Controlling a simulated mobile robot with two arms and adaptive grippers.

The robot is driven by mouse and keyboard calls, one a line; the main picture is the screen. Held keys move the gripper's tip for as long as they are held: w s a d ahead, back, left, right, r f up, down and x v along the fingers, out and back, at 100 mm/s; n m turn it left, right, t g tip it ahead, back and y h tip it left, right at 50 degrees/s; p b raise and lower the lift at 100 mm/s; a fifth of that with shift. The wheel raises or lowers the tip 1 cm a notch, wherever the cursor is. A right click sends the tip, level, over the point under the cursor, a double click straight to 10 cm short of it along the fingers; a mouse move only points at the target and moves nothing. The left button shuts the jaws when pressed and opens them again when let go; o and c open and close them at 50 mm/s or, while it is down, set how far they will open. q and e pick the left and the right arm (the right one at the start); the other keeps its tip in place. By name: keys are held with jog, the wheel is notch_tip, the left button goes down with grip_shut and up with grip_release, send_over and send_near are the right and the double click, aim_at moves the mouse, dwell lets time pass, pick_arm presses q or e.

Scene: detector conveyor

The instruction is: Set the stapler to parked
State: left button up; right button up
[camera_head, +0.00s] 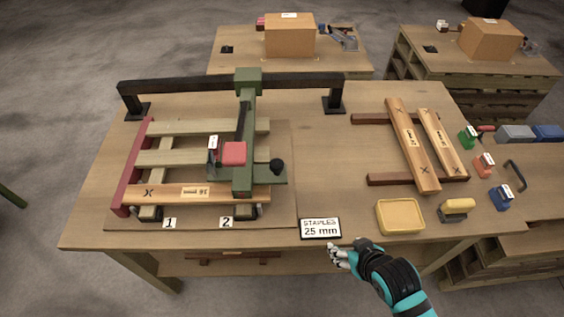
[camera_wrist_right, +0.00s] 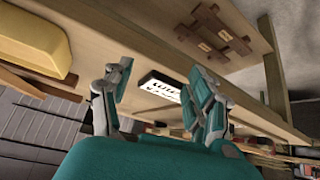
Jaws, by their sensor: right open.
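The stapler appears to be the green arm (camera_head: 245,120) hanging forward from a green carriage (camera_head: 248,82) on a black rail. It carries a red block (camera_head: 233,153) with a small white tag (camera_head: 213,143) beside it, and a black knob (camera_head: 277,167) on its right side. It reaches over the slatted wooden pallet, near its right end. My right gripper (camera_head: 340,256) is at the table's front edge, just below the staples sign, well apart from the stapler. In the right wrist view its fingers (camera_wrist_right: 160,97) are spread and empty. My left gripper is out of view.
The black rail (camera_head: 180,86) spans two posts. The sign (camera_head: 320,228) reads "STAPLES 25 mm". A yellow tray (camera_head: 400,216), a yellow-topped block (camera_head: 457,209) and loose planks (camera_head: 411,143) lie on the right. The tabletop between the stapler and planks is mostly clear.

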aim_at(282, 170)
jog(key=w+a+r+n+t+y, duration=0.1)
jog(key=w, duration=0.1)
jog(key=w+a+r+n+t+y, duration=0.1)
jog(key=w+a+r+y, duration=0.1)
jog(key=w+a+r+t+y, duration=0.1)
jog(key=w+t, duration=0.1)
jog(key=shift+w+a+r+n+y, duration=0.25)
jog(key=shift+r+n+y, duration=0.05)
jog(key=shift+r+n, duration=0.1)
notch_tip(282, 170, up, 6)
jog(key=f+n+t+y, duration=0.1)
jog(key=n+t+y, duration=0.15)
jog(key=y, duration=0.35)
jog(key=shift+g, duration=0.45)
jog(key=p+x, duration=0.1)
jog(key=x, duration=0.4)
jog(key=p+x, duration=0.1)
jog(key=x, duration=0.5)
jog(key=p+x, duration=0.1)
jog(key=x, duration=0.5)
jog(key=shift+a+r, duration=0.35)
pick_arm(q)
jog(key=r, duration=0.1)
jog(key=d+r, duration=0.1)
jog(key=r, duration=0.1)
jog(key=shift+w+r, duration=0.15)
pick_arm(e)
jog(key=shift+s, duration=0.1)
jog(key=shift+c, duration=0.4)
